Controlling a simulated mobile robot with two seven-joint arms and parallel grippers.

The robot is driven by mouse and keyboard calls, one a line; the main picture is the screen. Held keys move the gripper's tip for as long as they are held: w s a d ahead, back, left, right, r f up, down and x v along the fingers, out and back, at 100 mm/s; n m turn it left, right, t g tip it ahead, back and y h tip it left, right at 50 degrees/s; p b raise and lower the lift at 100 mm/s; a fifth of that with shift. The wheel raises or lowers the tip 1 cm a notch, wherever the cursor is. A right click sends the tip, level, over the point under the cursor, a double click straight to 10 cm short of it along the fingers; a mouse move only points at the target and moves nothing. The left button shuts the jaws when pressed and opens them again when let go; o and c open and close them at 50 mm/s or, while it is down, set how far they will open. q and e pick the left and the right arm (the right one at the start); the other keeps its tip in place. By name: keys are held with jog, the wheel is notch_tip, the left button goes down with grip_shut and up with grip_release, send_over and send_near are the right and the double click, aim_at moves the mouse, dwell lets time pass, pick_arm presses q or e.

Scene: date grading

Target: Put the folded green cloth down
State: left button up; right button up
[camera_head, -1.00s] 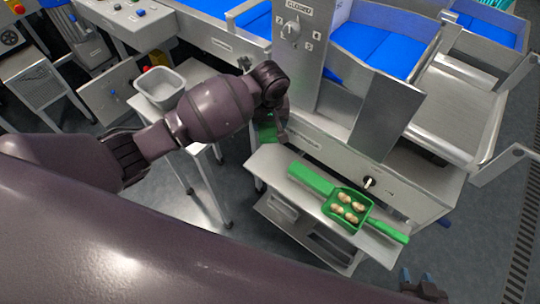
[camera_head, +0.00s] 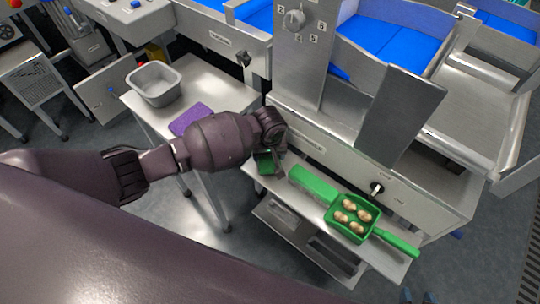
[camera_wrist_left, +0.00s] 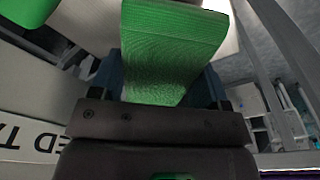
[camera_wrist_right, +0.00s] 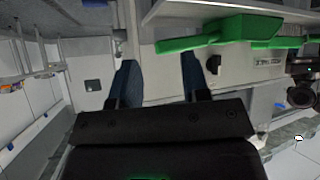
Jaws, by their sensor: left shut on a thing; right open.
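The cloth fills the space between the fingers in the left wrist view (camera_wrist_left: 172,45). The arm hides part of it in the head view, and I cannot tell whether it touches anything. My right gripper (camera_head: 418,297) is at the bottom edge of the head view. It is open and empty in the right wrist view (camera_wrist_right: 157,78).
On the shelf lie a long green block (camera_head: 314,185) and a green scoop (camera_head: 378,231) holding several dates. A side table (camera_head: 207,82) at the left bears a grey bin (camera_head: 155,84) and a purple cloth (camera_head: 190,118). The machine front (camera_head: 335,157) rises behind the shelf.

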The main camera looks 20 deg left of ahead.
aim_at(269, 159)
pick_arm(q)
jog(key=shift+f, duration=0.95)
jog(key=shift+r, duration=0.1)
jog(key=o, duration=1)
jog(key=shift+c, duration=0.2)
jog(key=r+p, duration=0.1)
jog(key=r, duration=0.2)
jog(key=r+p, duration=0.1)
jog(key=r, duration=0.3)
jog(key=s+r+p, duration=0.1)
jog(key=r, duration=0.2)
jog(key=shift+d+r+p, duration=0.3)
jog(key=shift+r+p, duration=0.05)
jog(key=shift+s+r, duration=0.1)
jog(key=shift+r, duration=0.25)
jog(key=shift+s+d, duration=0.1)
jog(key=shift+s, duration=0.2)
jog(key=s+f+m+t+h, duration=0.35)
jog(key=s+f, duration=0.25)
jog(key=s, duration=0.4)
jog(key=s+a+r+m+t+y, duration=0.2)
jog(key=s+a+t, duration=0.4)
jog(key=s+a, duration=0.5)
jog(key=s+y, duration=0.1)
jog(key=s, duration=0.3)
jog(key=shift+r+m, duration=0.35)
pick_arm(e)
notch_tip(269, 159, up, 3)
jog(key=shift+r, duration=0.1)
